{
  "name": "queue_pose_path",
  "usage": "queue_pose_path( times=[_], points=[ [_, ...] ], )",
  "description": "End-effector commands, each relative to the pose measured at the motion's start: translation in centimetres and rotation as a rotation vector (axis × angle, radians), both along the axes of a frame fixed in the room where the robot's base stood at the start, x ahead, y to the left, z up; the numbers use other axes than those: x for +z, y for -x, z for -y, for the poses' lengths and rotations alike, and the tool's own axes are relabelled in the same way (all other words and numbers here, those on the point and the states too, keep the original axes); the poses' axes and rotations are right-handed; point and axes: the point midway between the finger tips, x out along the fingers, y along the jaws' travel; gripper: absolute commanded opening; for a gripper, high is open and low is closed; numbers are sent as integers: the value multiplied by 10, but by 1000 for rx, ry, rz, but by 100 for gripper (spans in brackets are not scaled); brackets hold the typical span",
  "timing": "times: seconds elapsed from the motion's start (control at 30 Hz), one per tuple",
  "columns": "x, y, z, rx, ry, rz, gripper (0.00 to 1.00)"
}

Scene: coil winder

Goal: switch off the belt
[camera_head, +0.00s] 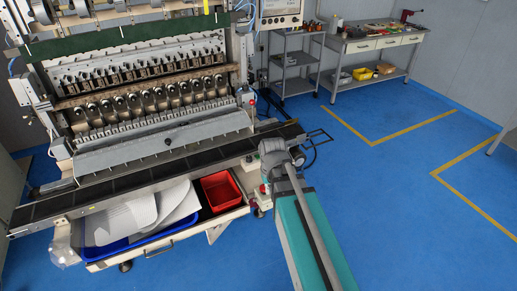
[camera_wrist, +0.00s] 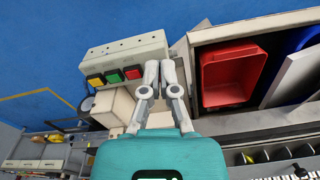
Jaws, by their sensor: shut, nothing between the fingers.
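The belt (camera_head: 90,194) is a long dark conveyor along the front of the winder in the head view. A grey control box (camera_wrist: 125,55) in the wrist view carries a yellow button (camera_wrist: 95,80), a green button (camera_wrist: 114,76) and a red button (camera_wrist: 132,72) in a row. My gripper (camera_wrist: 160,68) is shut and empty, its fingertips over the box's right end, just right of the red button. Whether they touch the box cannot be told. In the head view my arm hides the gripper.
A red bin (camera_wrist: 230,75) stands right of the gripper in the wrist view. In the head view, a blue tray (camera_head: 92,250) with white sheets lies under the belt. A workbench (camera_head: 375,43) stands at the back.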

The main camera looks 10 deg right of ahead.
Motion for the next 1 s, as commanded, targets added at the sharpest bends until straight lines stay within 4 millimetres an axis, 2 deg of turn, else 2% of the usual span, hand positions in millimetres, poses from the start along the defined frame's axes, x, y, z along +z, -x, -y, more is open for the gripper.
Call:
queue_pose_path(
  times=[0.03, 0.7, 0.83, 1.0],
  points=[
    [15, -15, 0, 10, -2, 7, 0],
    [107, -147, 2, 151, -15, 116, 0],
    [121, -167, 3, 172, -15, 135, 0],
    [130, -182, 4, 191, -15, 149, 0]
  ],
)
